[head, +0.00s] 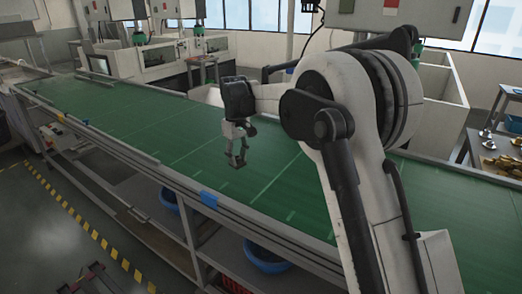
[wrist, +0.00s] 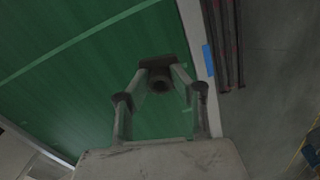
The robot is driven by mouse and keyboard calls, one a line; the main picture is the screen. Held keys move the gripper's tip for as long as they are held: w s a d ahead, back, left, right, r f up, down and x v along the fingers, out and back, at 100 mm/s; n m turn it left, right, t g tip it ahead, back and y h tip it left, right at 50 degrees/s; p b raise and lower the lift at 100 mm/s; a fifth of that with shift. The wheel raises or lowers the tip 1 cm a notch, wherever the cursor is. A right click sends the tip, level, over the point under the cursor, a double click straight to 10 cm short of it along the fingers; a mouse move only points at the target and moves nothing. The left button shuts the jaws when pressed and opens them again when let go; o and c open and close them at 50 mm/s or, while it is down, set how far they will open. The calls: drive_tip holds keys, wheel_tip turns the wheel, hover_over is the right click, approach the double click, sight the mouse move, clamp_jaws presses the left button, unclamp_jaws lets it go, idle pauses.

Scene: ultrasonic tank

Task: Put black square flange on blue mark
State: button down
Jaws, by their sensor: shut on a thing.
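My gripper (head: 238,152) hangs over the green conveyor and points down. It is shut on the black square flange (wrist: 158,62), a dark piece with a round hub that shows between the fingertips in the wrist view. In the head view the flange is a small dark shape at the fingertips, above the belt; its exact height is hard to tell. The blue mark (head: 209,199) is on the conveyor's near edge rail, to the left of and nearer than the gripper. In the wrist view the blue mark (wrist: 208,59) lies to the right of the flange, apart from it.
The green belt (head: 130,118) is clear around the gripper. Blue tubs (head: 266,257) stand beneath the conveyor. White machine enclosures (head: 160,58) stand behind it. A table with brass-coloured parts (head: 502,165) is at the far right. Yellow-black tape (head: 75,215) marks the floor at left.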

drive_tip(key=a+n, duration=0.2)
drive_tip(key=a, duration=0.3)
drive_tip(key=p, duration=0.3)
hover_over(239, 171)
drive_tip(key=shift+n, duration=0.3)
wheel_tip(239, 171, down, 7)
drive_tip(key=shift+r, duration=0.2)
drive_tip(key=shift+s+f, duration=0.1)
drive_tip(key=shift+f, duration=1.9)
drive_tip(key=shift+f, duration=0.2)
drive_tip(key=c, duration=1.5)
unclamp_jaws()
drive_tip(key=shift+r, duration=0.15)
